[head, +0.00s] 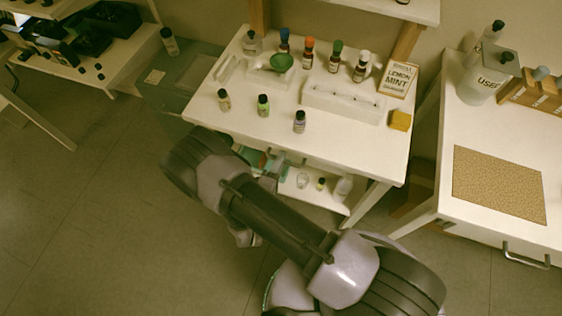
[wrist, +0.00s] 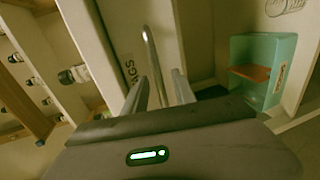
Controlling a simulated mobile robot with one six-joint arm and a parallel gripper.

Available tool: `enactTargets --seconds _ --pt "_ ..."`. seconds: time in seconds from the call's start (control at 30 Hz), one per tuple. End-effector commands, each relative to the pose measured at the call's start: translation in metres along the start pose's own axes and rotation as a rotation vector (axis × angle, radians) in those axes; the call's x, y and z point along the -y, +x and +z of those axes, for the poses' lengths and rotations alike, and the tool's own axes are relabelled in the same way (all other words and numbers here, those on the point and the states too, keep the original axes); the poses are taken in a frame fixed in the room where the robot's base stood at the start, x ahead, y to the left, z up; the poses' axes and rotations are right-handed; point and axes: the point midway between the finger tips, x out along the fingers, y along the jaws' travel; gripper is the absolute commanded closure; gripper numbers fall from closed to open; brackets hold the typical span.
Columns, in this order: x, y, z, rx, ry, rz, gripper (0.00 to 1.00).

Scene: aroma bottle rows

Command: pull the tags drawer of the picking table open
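The tags drawer's pale front (wrist: 120,50) fills the upper middle of the wrist view, with the end of its dark "TAGS" lettering showing. Its metal bar handle (wrist: 149,45) runs down the picture between my two fingers. My gripper (wrist: 160,76) is open, with one finger on each side of the handle; I cannot tell whether either touches it. No gap around the drawer front is clear. In the head view my arm hides the drawer at the front of the white picking table (head: 231,111), and my gripper (head: 274,170) is mostly hidden there.
Several small bottles, including a green one (head: 263,105), stand on the table, near a white rack (head: 343,102) and a Lemon Mint card (head: 397,80). A teal box (wrist: 257,70) sits beneath. Another table (head: 500,130) stands at right. Open floor (head: 90,200) lies left.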

Motion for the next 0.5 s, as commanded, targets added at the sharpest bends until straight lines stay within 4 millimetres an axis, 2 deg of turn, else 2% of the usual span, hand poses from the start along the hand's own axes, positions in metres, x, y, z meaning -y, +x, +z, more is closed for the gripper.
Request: enactTargets --seconds 0.13,0.4,0.5 --pt "0.0 0.0098 0.0003 0.0 -0.001 0.0 0.67" --pt "-0.0007 0.0111 -0.0001 -0.001 -0.001 0.0 0.67" --pt "-0.0007 0.011 -0.0001 -0.001 -0.001 0.0 0.87"
